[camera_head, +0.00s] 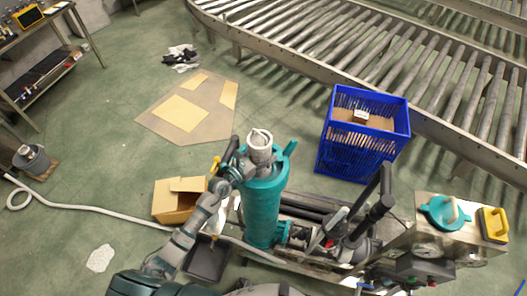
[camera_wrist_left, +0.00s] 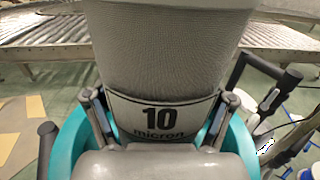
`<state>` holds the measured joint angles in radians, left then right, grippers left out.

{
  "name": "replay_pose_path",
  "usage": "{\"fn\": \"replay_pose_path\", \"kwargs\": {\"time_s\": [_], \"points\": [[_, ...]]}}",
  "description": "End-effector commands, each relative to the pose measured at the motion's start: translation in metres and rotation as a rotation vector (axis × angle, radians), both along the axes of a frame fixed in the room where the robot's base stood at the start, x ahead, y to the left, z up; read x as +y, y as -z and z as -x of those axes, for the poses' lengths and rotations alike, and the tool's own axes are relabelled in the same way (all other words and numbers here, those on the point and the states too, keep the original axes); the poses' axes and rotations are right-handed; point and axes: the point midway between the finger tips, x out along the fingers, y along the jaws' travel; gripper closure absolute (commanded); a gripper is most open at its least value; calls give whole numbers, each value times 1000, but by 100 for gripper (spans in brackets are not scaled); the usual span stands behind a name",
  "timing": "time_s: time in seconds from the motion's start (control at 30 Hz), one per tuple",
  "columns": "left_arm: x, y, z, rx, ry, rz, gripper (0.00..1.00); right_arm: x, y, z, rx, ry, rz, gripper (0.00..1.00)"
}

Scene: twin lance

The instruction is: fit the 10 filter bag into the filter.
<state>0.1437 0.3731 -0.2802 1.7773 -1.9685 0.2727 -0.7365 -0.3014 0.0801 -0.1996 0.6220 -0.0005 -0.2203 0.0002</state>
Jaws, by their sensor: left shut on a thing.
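The teal filter housing (camera_head: 263,215) stands upright in the middle of the head view. The light grey filter bag (camera_head: 260,140) shows above its top. In the left wrist view the bag (camera_wrist_left: 180,60) carries a label reading "10 micron". My left gripper (camera_wrist_left: 160,118) is shut on the bag, one finger on each side of the label. In the head view my left arm (camera_head: 205,215) reaches up from below to the housing's top. The teal rim (camera_wrist_left: 238,145) curves around behind the fingers. How far the bag sits in the opening is hidden. My right gripper is not in view.
A blue crate (camera_head: 350,156) stands right of the housing, before the roller conveyor (camera_head: 400,60). A teal lid (camera_head: 440,212) and a yellow object (camera_head: 493,224) lie on a steel cabinet at right. An open cardboard box (camera_head: 175,207) and a white hose (camera_head: 95,209) are at left.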

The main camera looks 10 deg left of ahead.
Motion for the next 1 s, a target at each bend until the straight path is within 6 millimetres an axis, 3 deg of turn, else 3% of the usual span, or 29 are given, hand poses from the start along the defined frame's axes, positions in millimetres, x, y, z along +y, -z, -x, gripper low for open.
{"fn": "replay_pose_path", "kwargs": {"time_s": [0.07,0.1,0.13,0.57,1.0], "points": [[0,4,0,2,0,0,57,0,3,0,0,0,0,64],[0,3,0,2,0,0,8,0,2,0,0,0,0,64],[0,3,0,3,0,-1,0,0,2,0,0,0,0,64],[-1,-4,0,0,2,1,0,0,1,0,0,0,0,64],[-1,-83,-1,0,1,1,0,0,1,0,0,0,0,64]]}}
